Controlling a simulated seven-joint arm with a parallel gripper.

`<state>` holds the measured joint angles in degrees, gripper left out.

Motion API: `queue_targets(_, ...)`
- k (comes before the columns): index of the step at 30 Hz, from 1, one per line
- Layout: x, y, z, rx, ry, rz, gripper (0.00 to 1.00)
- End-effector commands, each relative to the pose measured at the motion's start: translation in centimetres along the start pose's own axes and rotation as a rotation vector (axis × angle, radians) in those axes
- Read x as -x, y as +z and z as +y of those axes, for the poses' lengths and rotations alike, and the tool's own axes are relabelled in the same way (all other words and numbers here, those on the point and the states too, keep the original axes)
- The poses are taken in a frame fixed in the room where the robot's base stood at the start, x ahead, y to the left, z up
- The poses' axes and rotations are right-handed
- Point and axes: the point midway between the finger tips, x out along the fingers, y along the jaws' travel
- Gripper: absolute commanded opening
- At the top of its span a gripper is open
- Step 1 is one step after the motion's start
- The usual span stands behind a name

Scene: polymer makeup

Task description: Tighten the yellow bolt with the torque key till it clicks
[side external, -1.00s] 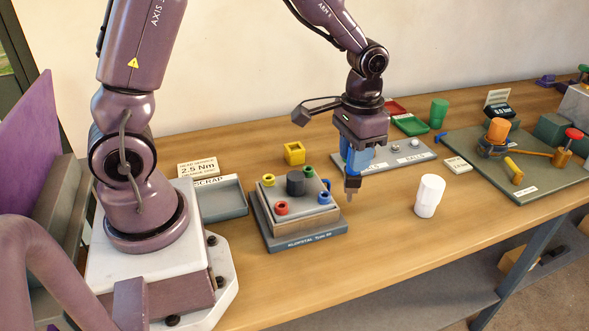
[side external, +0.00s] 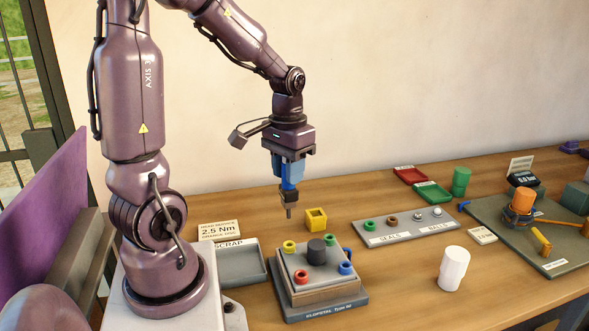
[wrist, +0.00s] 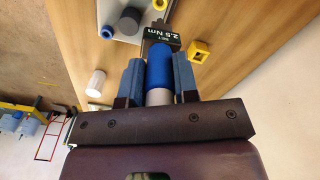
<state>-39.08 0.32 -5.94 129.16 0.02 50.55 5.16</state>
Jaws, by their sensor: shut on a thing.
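My gripper (side external: 285,166) is shut on the blue handle of the torque key (side external: 289,198), which hangs upright with its tip down. In the wrist view the torque key (wrist: 159,68) sits between both fingers, and its display reads 2.5 Nm. The yellow bolt (side external: 289,245) is a small ring-shaped head on the grey-topped block (side external: 321,309), at its back left. The key's tip is above the yellow bolt in the side view, with a gap between them. In the wrist view the yellow bolt (wrist: 159,4) shows at the top edge, partly cut off.
Red (side external: 300,277), blue (side external: 345,268) and green (side external: 330,240) bolts surround a dark cylinder (side external: 316,250) on the block. A yellow open cube (side external: 316,220) stands close behind. The scrap tray (side external: 241,265) is left, a white cup (side external: 453,268) right.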

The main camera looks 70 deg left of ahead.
Motion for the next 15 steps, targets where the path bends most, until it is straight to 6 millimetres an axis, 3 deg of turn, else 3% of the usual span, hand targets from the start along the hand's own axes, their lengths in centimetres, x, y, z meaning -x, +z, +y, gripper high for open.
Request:
queue_targets(7, -0.5, 0.0, 0.0, 0.001, 0.000, 0.000, 0.00)
queue_targets(15, -2.9, 0.0, 0.0, 0.001, 0.000, -0.003, 0.00)
